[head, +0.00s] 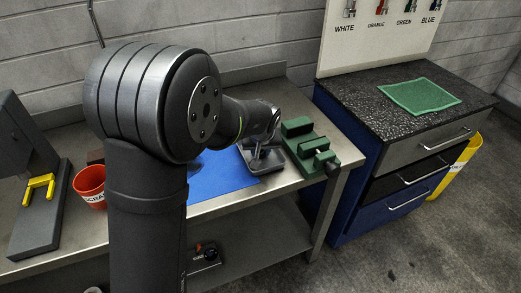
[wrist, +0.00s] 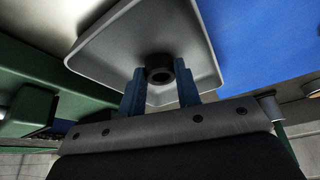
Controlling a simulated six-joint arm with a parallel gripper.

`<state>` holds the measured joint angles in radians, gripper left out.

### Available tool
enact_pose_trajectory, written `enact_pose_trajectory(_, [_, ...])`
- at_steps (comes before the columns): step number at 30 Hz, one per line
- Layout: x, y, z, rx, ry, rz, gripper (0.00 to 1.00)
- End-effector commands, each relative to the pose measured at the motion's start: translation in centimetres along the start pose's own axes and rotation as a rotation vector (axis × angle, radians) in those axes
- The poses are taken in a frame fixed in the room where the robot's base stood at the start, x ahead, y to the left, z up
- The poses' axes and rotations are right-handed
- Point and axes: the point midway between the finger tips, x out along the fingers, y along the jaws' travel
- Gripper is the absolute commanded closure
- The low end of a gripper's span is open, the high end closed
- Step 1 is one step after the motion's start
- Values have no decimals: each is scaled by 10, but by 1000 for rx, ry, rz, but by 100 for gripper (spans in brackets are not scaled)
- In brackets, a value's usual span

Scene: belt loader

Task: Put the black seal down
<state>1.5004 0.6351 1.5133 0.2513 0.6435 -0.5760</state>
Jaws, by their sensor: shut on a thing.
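The black seal (wrist: 159,68), a short dark ring, sits between the blue fingertips of my gripper (wrist: 160,88) in the wrist view. My gripper is shut on it. The seal is over the shallow grey tray (wrist: 205,42); I cannot tell whether it touches the tray floor. In the head view my gripper (head: 257,151) points down at the grey tray (head: 274,169) on the bench, and the seal is too small to make out there.
A green vise (head: 310,146) stands right of the tray; a blue mat (head: 218,173) lies left of it. A red scrap cup (head: 90,184) and a grey device with a yellow fork (head: 39,188) are further left. A cabinet with a green mat (head: 419,96) stands right.

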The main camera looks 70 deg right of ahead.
Motion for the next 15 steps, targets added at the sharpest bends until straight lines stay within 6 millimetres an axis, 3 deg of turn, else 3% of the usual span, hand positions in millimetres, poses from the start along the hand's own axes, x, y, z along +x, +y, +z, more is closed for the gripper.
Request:
enact_pose_trajectory(4, [3,0,2,1,-1,0,91])
enact_pose_trajectory(5, [3,0,1,1,0,0,66])
enact_pose_trajectory(8, [3,0,1,0,0,0,48])
enact_pose_trajectory(15, [2,0,1,0,0,0,48])
